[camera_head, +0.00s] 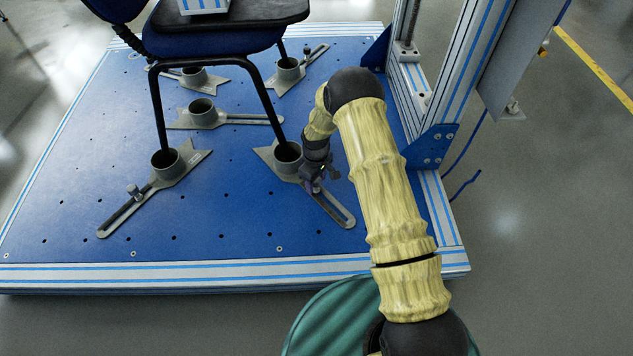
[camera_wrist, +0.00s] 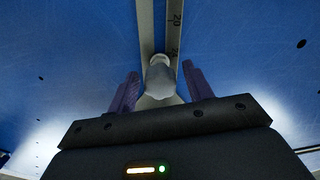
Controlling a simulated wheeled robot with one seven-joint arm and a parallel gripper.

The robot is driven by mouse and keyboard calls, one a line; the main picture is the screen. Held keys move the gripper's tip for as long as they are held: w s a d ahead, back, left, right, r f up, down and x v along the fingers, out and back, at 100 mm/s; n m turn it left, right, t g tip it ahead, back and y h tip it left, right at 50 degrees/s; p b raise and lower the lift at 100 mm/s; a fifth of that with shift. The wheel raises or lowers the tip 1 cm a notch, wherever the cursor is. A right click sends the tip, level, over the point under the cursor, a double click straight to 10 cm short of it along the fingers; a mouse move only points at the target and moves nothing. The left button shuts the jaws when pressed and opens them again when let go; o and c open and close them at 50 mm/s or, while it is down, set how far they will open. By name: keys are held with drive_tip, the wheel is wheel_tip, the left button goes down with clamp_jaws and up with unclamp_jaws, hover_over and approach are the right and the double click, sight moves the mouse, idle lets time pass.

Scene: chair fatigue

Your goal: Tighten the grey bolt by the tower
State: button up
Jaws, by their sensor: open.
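The grey bolt (camera_wrist: 160,80) shows in the wrist view between my two open fingers, with a gap on each side. It stands on a slotted grey clamp arm (camera_wrist: 145,30) with scale marks. In the head view this slotted clamp (camera_head: 325,205) lies on the blue plate near the tower (camera_head: 408,80), its cup (camera_head: 288,158) around a chair leg. My gripper (camera_head: 318,180) is over this clamp, pointing down; in the wrist view it is open (camera_wrist: 160,92). The bolt itself is hidden behind my gripper in the head view.
A chair (camera_head: 215,42) stands on the blue plate (camera_head: 215,225) with its legs in cups. Another slotted clamp with a bolt (camera_head: 135,192) lies at the left. The tower's blue bracket (camera_head: 430,146) is right of my arm. The plate's front is clear.

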idle(0.3)
drive_tip(key=n+p, duration=0.1)
drive_tip(key=n, duration=0.1)
drive_tip(key=shift+r+n+p, duration=0.15)
drive_tip(key=shift+n+p, duration=0.2)
drive_tip(key=shift+n, duration=0.75)
drive_tip(key=c, duration=0.9)
drive_tip(key=m+p, duration=0.1)
drive_tip(key=m, duration=0.2)
drive_tip(key=shift+c, duration=0.2)
drive_tip(key=shift+m, duration=0.6)
drive_tip(key=shift+p, duration=0.3)
